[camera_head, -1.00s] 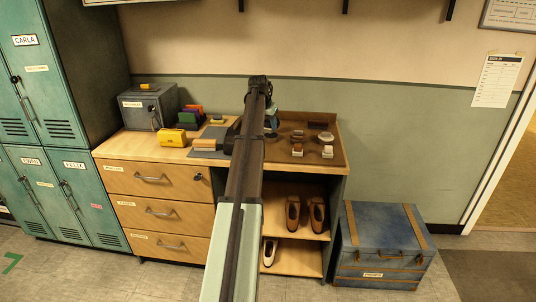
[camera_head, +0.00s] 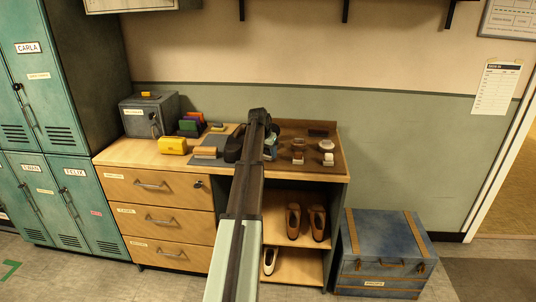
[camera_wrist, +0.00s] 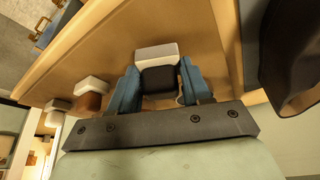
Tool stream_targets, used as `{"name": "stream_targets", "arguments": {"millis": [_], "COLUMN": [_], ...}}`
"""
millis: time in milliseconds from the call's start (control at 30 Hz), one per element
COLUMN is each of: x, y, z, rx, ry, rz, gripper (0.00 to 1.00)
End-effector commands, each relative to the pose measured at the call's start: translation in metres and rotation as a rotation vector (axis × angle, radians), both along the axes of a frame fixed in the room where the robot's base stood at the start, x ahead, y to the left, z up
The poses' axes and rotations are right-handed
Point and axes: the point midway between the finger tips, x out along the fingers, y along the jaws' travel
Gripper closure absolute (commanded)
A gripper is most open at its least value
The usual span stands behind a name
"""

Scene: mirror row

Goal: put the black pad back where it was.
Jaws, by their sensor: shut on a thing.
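The black pad (camera_wrist: 159,79) is a small block with a black face and a pale side. In the wrist view it sits between the two blue fingers of my gripper (camera_wrist: 158,88), which are shut on it. In the head view my gripper (camera_head: 270,148) is at the left part of the brown tray (camera_head: 343,165), just right of my arm. The pad is hidden or too small to make out there. I cannot tell whether it touches the tray. Similar blocks with pale tops and brown parts (camera_wrist: 93,88) lie to the left in the wrist view.
On the tray are small blocks (camera_head: 298,158), a round tin (camera_head: 326,146) and a dark block (camera_head: 318,132). A black object (camera_head: 233,148) stands left of my arm, on or beside the grey mat (camera_head: 209,161). A yellow box (camera_head: 172,146) and a grey lockbox (camera_head: 148,115) are further left.

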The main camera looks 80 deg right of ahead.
Motion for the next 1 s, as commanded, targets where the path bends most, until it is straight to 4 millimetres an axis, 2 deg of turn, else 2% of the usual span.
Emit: {"name": "stream_targets", "arguments": {"millis": [100,467,500,700,767,1000], "x": [-0.0001,-0.0001,-0.0001,0.0000,0.0000,0.0000], "y": [0.0005,0.0003,0.0001,0.0001,0.0001,0.0001], "z": [-0.0097,-0.0119,-0.0121,-0.0117,-0.0117,-0.0110], "rx": [0.001,0.001,0.001,0.001,0.001,0.000], "ry": [0.000,0.000,0.000,0.000,0.000,0.000], "rz": [0.000,0.000,0.000,0.000,0.000,0.000], "gripper": [0.76,0.76,0.50,0.31,0.27,0.27]}}
